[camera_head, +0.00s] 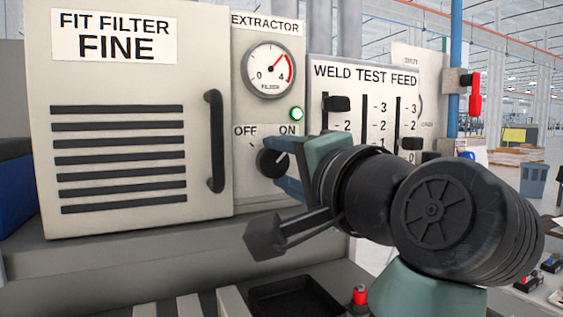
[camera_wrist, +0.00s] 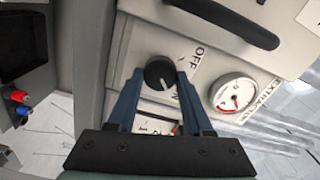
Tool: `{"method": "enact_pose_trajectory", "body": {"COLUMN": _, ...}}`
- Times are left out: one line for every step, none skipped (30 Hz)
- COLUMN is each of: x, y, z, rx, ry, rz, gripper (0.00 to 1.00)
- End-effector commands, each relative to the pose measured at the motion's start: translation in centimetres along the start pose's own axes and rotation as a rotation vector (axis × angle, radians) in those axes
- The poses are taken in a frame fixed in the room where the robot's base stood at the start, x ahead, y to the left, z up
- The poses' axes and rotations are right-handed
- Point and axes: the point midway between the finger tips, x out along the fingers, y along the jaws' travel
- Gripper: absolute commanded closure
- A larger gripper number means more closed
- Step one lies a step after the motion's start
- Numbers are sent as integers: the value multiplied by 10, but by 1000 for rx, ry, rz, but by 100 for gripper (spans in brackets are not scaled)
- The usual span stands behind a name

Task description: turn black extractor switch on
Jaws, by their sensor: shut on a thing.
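The black extractor switch (camera_head: 270,163) is a round knob on the extractor panel, below the OFF and ON labels. It also shows in the wrist view (camera_wrist: 157,71), with a small pale mark on the side towards ON. My gripper (camera_head: 284,164) reaches the knob from the right. Its blue fingers (camera_wrist: 160,73) stand on either side of the knob and are shut on it. The fingers hide part of the knob and of the ON lettering. A green lamp (camera_head: 296,113) above ON is lit. The filter gauge needle points up and right.
The filter door (camera_head: 140,210) with its black handle (camera_head: 214,140) is left of the knob. The weld test feed panel (camera_head: 365,88) with black sliders is to the right. A grey ledge (camera_head: 110,262) runs below. A red-handled lever (camera_head: 474,95) is farther right.

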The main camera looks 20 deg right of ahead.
Motion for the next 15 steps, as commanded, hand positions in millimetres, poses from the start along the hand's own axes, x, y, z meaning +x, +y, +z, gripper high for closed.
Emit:
{"method": "enact_pose_trajectory", "body": {"x": 0, "y": -1, "z": 0, "rx": 6, "ry": 1, "rz": -2, "gripper": 100}}
{"method": "enact_pose_trajectory", "body": {"x": 0, "y": -1, "z": 0, "rx": 9, "ry": 1, "rz": -2, "gripper": 100}}
{"method": "enact_pose_trajectory", "body": {"x": 0, "y": -1, "z": 0, "rx": 11, "ry": 1, "rz": -2, "gripper": 100}}
{"method": "enact_pose_trajectory", "body": {"x": 0, "y": -1, "z": 0, "rx": 13, "ry": 1, "rz": -2, "gripper": 100}}
{"method": "enact_pose_trajectory", "body": {"x": 0, "y": -1, "z": 0, "rx": 14, "ry": 1, "rz": -2, "gripper": 100}}
{"method": "enact_pose_trajectory", "body": {"x": 0, "y": -1, "z": 0, "rx": 14, "ry": 1, "rz": -2, "gripper": 100}}
{"method": "enact_pose_trajectory", "body": {"x": 0, "y": -1, "z": 0, "rx": 15, "ry": 1, "rz": -2, "gripper": 100}}
{"method": "enact_pose_trajectory", "body": {"x": 0, "y": -1, "z": 0, "rx": 15, "ry": 1, "rz": -2, "gripper": 100}}
{"method": "enact_pose_trajectory", "body": {"x": 0, "y": -1, "z": 0, "rx": 15, "ry": 1, "rz": -2, "gripper": 100}}
{"method": "enact_pose_trajectory", "body": {"x": 0, "y": -1, "z": 0, "rx": 15, "ry": 1, "rz": -2, "gripper": 100}}
{"method": "enact_pose_trajectory", "body": {"x": 0, "y": -1, "z": 0, "rx": 15, "ry": 1, "rz": -2, "gripper": 100}}
{"method": "enact_pose_trajectory", "body": {"x": 0, "y": -1, "z": 0, "rx": 14, "ry": 1, "rz": -2, "gripper": 100}}
{"method": "enact_pose_trajectory", "body": {"x": 0, "y": -1, "z": 0, "rx": 14, "ry": 1, "rz": -2, "gripper": 100}}
{"method": "enact_pose_trajectory", "body": {"x": 0, "y": -1, "z": 0, "rx": 14, "ry": 1, "rz": -2, "gripper": 100}}
{"method": "enact_pose_trajectory", "body": {"x": 0, "y": -1, "z": 0, "rx": 14, "ry": 1, "rz": -2, "gripper": 42}}
